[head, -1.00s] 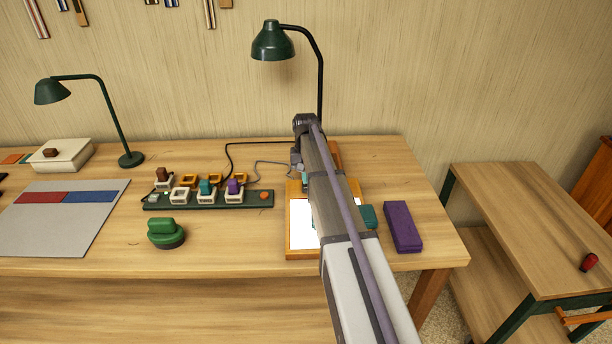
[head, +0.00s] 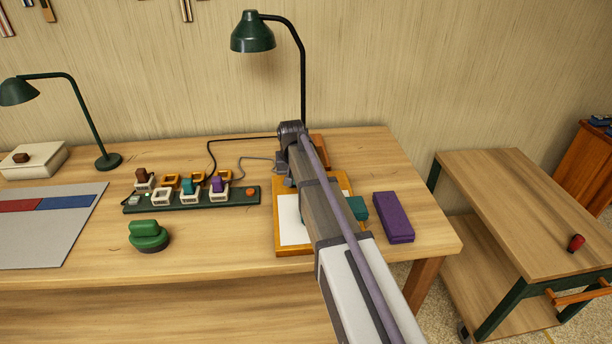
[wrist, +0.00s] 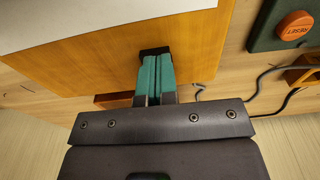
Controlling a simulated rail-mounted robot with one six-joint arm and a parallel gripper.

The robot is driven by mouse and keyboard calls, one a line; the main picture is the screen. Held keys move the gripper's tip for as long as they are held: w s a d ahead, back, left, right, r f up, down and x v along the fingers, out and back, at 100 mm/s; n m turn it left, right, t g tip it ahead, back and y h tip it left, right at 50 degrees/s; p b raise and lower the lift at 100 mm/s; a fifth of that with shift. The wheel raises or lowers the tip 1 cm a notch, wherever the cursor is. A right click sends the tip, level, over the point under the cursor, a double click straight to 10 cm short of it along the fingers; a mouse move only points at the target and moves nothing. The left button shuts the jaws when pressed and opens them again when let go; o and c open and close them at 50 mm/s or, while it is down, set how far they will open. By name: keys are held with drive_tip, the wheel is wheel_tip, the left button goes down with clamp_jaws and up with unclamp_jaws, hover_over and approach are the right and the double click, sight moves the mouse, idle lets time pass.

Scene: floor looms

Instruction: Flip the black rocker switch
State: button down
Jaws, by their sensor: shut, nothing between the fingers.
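My gripper (wrist: 155,75) is shut and empty in the wrist view, its two teal fingers side by side. Its tips are at a small black piece (wrist: 155,50) against the wooden side of the light box (wrist: 95,62). This piece looks like the black rocker switch. It is mostly hidden by the fingers, so I cannot tell its tilt or whether they touch. In the head view the light box (head: 281,250) has a wooden frame and a white panel (head: 292,232). My arm covers its right part and hides the switch.
A green strip (head: 190,203) with several coloured blocks and a red-orange reset button (head: 251,191) stands left of the box. A purple block (head: 393,217) and teal block (head: 357,208) lie to the right. A lamp (head: 253,32) stands behind. Cables (wrist: 265,88) run nearby.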

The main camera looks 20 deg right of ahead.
drive_tip(key=shift+s+f, duration=0.25)
drive_tip(key=shift+s, duration=0.1)
drive_tip(key=shift+w+d+r, duration=0.1)
drive_tip(key=shift+w+d, duration=0.1)
drive_tip(key=shift+w, duration=0.25)
drive_tip(key=shift+w+d+r, duration=0.1)
drive_tip(key=shift+w+d, duration=0.1)
drive_tip(key=shift+w, duration=0.25)
drive_tip(key=shift+r+p, duration=0.1)
drive_tip(key=shift+p, duration=0.25)
drive_tip(key=shift+w+r+p, duration=0.1)
drive_tip(key=shift+r+p, duration=0.1)
drive_tip(key=shift+p, duration=0.1)
wheel_tip(320, 180, up, 14)
drive_tip(key=s+p, duration=0.1)
drive_tip(key=p, duration=1.2)
drive_tip(key=shift+s+a+f+p, duration=0.2)
drive_tip(key=shift+s+p, duration=0.1)
drive_tip(key=shift+p, duration=0.1)
